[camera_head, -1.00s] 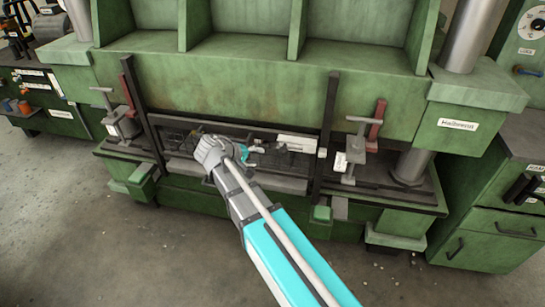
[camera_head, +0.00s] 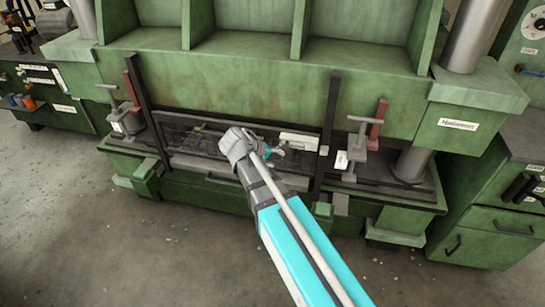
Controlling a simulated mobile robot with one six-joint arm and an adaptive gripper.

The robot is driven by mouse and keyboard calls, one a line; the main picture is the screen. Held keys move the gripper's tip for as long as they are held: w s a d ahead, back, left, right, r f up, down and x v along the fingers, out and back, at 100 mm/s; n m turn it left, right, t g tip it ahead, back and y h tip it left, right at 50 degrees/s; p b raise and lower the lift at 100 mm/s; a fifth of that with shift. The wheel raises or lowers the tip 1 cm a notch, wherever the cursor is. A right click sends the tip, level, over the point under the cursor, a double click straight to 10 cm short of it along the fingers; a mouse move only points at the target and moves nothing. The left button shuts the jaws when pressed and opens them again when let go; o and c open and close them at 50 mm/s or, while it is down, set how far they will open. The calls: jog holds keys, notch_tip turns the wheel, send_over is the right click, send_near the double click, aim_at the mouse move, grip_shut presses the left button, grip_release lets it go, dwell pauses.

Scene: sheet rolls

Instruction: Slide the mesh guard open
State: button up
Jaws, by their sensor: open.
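The mesh guard (camera_head: 190,140) is a dark, see-through panel in a frame, low on the front of the green press. It sits between a left dark upright rail (camera_head: 147,115) and a right dark upright rail (camera_head: 328,140). A grey bar runs along its lower edge. My gripper (camera_head: 279,152) is in front of the guard's right half, near a white block (camera_head: 299,141). It is open, with nothing seen between its fingers. My arm hides part of the guard, and I cannot tell whether the gripper touches it.
Clamps with T-shaped handles stand at the left (camera_head: 122,115) and right (camera_head: 353,150) of the guard. A green cabinet with drawers (camera_head: 490,222) stands at the right.

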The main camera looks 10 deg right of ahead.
jog(key=w+a+n+t+y+b, duration=0.2)
jog(key=a+n+t+b, duration=0.6)
jog(key=a, duration=1.2)
jog(key=w+n+t, duration=0.2)
jog(key=shift+a+r+t+y+b, duration=0.3)
jog(key=shift+a+r, duration=0.05)
jog(key=shift+a, duration=0.05)
jog(key=shift+w+d, duration=0.1)
jog(key=shift+w, duration=0.1)
jog(key=b+x, duration=0.2)
jog(key=x, duration=1.1)
jog(key=shift+w+d+b, duration=0.1)
jog(key=shift+w+b, duration=0.2)
jog(key=shift+b, duration=0.1)
jog(key=shift+c, duration=0.3)
grip_shut()
